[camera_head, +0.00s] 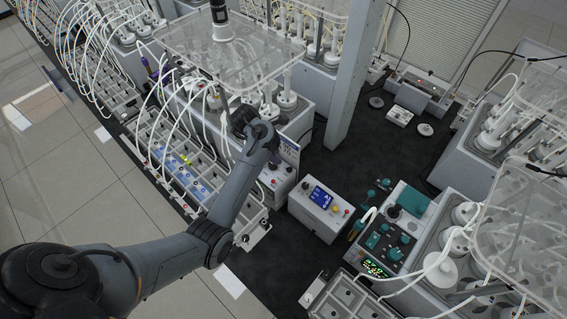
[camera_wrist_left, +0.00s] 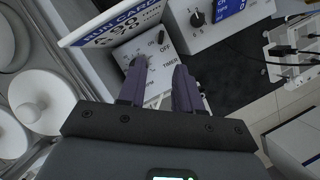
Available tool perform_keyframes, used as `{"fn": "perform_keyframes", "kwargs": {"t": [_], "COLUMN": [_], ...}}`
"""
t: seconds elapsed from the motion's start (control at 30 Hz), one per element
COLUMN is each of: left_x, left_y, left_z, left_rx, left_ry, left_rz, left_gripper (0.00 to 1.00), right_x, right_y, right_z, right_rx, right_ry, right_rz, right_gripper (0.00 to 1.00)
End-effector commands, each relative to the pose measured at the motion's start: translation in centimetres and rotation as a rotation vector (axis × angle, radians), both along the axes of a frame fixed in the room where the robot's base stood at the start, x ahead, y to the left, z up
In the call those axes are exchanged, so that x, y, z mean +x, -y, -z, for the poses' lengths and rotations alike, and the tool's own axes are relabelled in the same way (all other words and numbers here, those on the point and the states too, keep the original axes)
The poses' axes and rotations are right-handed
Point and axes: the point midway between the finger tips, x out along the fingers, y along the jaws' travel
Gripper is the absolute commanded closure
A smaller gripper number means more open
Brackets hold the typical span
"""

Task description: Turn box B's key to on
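My left gripper (camera_wrist_left: 158,78) is open, its two dark purple fingers apart above a white control box (camera_wrist_left: 160,58). The box's panel carries OFF and TIMER lettering and small dark switches; one switch (camera_wrist_left: 161,37) is beside OFF. Small metal hardware (camera_wrist_left: 147,82) shows beside the left finger; I cannot tell whether it is the key. In the head view the gripper (camera_head: 262,138) is above this box (camera_head: 276,182), and the arm hides part of it. I see no readable letter B. My right gripper is not in view.
A RUN CARD sign (camera_wrist_left: 115,22) stands close beside the fingers. Reactors with clear covers (camera_head: 228,48) and white tubes crowd the back. Dark mat (camera_head: 270,270) lies bare in front.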

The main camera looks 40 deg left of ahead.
Motion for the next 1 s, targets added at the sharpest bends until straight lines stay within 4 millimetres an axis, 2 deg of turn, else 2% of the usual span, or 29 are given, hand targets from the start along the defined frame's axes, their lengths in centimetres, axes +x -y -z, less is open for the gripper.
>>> {"fn": "perform_keyframes", "kwargs": {"t": [0.3,0.5,0.7,1.0], "left_x": [1.6,2.3,2.7,2.8], "left_y": [1.4,1.9,2.1,2.1], "left_z": [5.2,7.4,8.4,8.5], "left_rx": [-0.002,0.001,0.004,0.006], "left_ry": [0.000,0.000,0.000,-0.001], "left_rz": [0.004,0.004,0.005,0.005], "left_gripper": [0.66,0.66,0.66,0.66], "right_x": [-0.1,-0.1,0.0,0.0], "right_y": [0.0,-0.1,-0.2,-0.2], "right_z": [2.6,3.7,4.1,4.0], "right_rx": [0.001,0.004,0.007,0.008], "right_ry": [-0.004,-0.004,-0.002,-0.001], "right_rz": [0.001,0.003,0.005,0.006], "right_gripper": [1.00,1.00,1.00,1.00]}}
